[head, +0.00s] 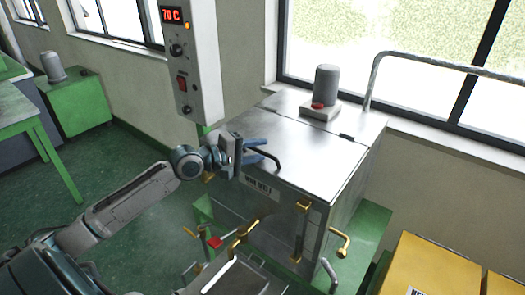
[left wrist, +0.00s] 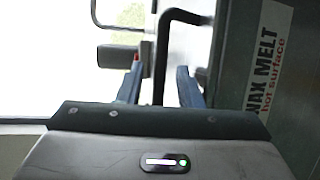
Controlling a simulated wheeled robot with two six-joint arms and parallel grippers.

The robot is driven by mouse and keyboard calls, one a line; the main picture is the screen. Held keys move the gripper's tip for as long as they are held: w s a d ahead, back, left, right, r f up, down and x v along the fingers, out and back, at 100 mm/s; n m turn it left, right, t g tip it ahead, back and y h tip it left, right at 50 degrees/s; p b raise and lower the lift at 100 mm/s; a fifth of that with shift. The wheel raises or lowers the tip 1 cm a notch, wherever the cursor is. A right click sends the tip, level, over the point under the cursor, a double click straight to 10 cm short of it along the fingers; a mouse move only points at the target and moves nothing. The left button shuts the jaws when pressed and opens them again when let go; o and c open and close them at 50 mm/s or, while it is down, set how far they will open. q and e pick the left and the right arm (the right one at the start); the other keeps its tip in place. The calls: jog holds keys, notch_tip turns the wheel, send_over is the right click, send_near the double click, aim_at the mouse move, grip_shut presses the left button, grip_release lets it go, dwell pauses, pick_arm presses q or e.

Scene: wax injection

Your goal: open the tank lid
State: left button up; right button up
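The steel wax tank (head: 330,225) stands in the middle of the head view, with its flat metal lid (head: 305,150) lying closed on top. A black bent handle (head: 266,155) sits at the lid's left front edge. My left gripper (head: 262,149) is at this handle, its blue fingers apart. In the left wrist view, the black handle bar (left wrist: 161,60) passes between the two open fingers (left wrist: 158,88), with a visible gap on each side. The tank's "WAX MELT hot surface" label (left wrist: 268,62) is at the right there. My right gripper is not in view.
A control box (head: 190,60) reading 70 C hangs left of the tank. A grey motor (head: 326,87) stands on the tank top behind the lid. Brass taps (head: 341,243) stick out in front. A yellow cabinet (head: 432,268) is at right, windows behind.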

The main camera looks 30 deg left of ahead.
pick_arm(q)
jog(key=shift+x, duration=1)
jog(key=shift+c, duration=0.2)
grip_shut()
